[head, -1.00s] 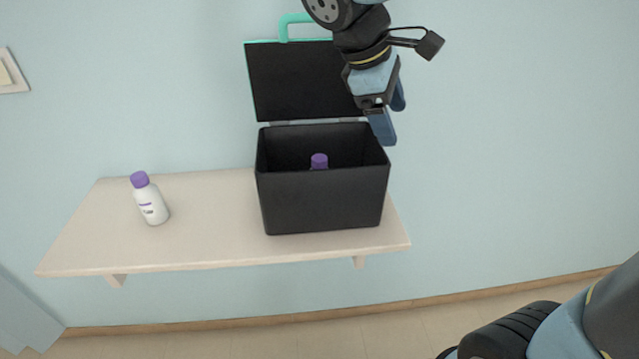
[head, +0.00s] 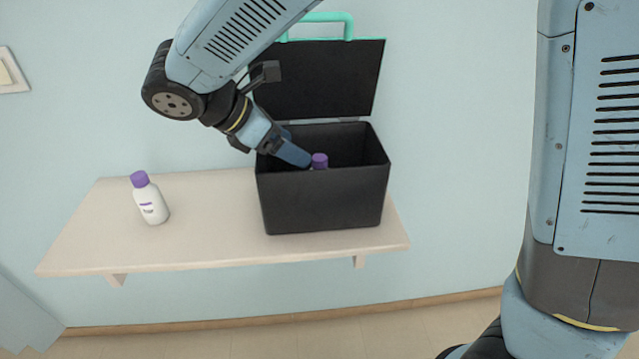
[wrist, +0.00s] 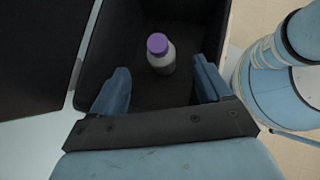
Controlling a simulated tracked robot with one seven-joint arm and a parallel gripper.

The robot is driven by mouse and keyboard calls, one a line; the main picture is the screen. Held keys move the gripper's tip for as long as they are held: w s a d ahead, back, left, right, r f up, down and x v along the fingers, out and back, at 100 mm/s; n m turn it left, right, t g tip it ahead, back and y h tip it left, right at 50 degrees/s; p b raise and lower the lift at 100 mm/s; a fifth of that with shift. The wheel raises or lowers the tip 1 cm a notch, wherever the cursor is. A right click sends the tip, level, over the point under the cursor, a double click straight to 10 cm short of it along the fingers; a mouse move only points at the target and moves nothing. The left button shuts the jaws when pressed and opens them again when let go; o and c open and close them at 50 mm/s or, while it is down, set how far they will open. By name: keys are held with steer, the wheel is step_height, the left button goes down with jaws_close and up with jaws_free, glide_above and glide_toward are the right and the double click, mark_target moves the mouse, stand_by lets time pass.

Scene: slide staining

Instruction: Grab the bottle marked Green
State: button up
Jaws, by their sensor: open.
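A white bottle with a purple cap stands inside the open black box (head: 325,205); its cap (head: 320,161) shows above the box's front wall in the head view. In the wrist view this bottle (wrist: 161,55) is upright on the box floor, its label not readable. A second white bottle with a purple cap (head: 149,198) stands on the shelf at the left; its label is too small to read. My gripper (head: 300,158) reaches into the box from the left. In the wrist view its fingers (wrist: 160,88) are apart and empty, with the boxed bottle ahead between them.
The box sits on the right of a pale wooden shelf (head: 205,225) against a blue wall. Its lid (head: 330,80), with a green handle, stands open at the back. The shelf between box and left bottle is clear.

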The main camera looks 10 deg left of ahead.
mark_target(320, 163)
steer(key=shift+x, duration=4.75)
steer(key=shift+w, duration=0.1)
steer(key=shift+c, duration=0.3)
jaws_close()
